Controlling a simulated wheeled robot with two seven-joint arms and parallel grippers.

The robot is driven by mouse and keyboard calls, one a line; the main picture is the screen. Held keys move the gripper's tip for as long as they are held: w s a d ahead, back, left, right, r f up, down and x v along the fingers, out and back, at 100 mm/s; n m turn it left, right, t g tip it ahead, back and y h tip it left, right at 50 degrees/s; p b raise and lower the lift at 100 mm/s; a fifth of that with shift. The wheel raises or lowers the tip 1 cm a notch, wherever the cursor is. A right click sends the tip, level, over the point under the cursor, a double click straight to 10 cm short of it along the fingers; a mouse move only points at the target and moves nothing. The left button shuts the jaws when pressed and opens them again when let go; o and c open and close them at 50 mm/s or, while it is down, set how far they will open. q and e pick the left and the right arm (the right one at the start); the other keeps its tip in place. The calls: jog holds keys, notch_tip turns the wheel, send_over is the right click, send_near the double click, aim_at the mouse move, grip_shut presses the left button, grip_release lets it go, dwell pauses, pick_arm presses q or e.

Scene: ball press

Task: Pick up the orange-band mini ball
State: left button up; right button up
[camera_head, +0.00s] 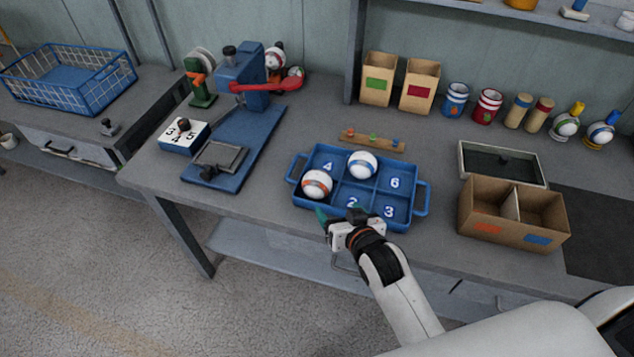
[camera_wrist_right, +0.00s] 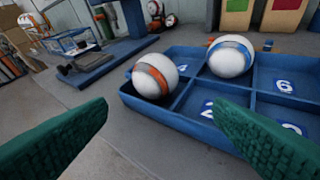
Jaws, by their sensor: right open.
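The orange-band mini ball (camera_head: 317,184) is white with an orange stripe and sits in the front left compartment of the blue tray (camera_head: 422,188). In the right wrist view the orange-band ball (camera_wrist_right: 155,76) lies ahead, beyond the fingertips. A blue-band ball (camera_head: 362,165) sits in a back compartment, and it also shows in the right wrist view (camera_wrist_right: 231,56). My right gripper (camera_head: 338,220) is open and empty at the tray's front edge, just right of and nearer than the orange-band ball. Its green fingers (camera_wrist_right: 160,120) are wide apart. My left gripper is out of view.
A blue press (camera_head: 240,80) with a red lever stands left of the tray. A numbered block (camera_head: 184,136) is beside it. A cardboard box (camera_head: 512,213) and a dark shallow tray (camera_head: 502,163) are at the right. Bare bench lies between press and tray.

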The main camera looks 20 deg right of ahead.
aim_at(322, 192)
jog(key=shift+t, duration=0.3)
jog(key=x, duration=0.5)
jog(key=r+x, duration=0.1)
jog(key=x, duration=0.1)
jog(key=shift+w+a+f+p, duration=0.1)
jog(key=shift+w+a+p, duration=0.1)
jog(key=shift+w+p, duration=0.15)
jog(key=shift+s+a+f+p+x, duration=0.1)
jog(key=shift+f+x, duration=0.05)
jog(key=shift+x, duration=0.75)
jog(key=shift+s+a+f+p+x, duration=0.1)
jog(key=shift+f+x, duration=0.1)
jog(key=shift+x, duration=0.7)
jog(key=shift+a+f+p+x, duration=0.1)
jog(key=shift+f+x, duration=0.05)
jog(key=shift+x, duration=0.8)
jog(key=shift+d, duration=0.1)
jog(key=shift+s, duration=0.1)
jog(key=c, duration=0.6)
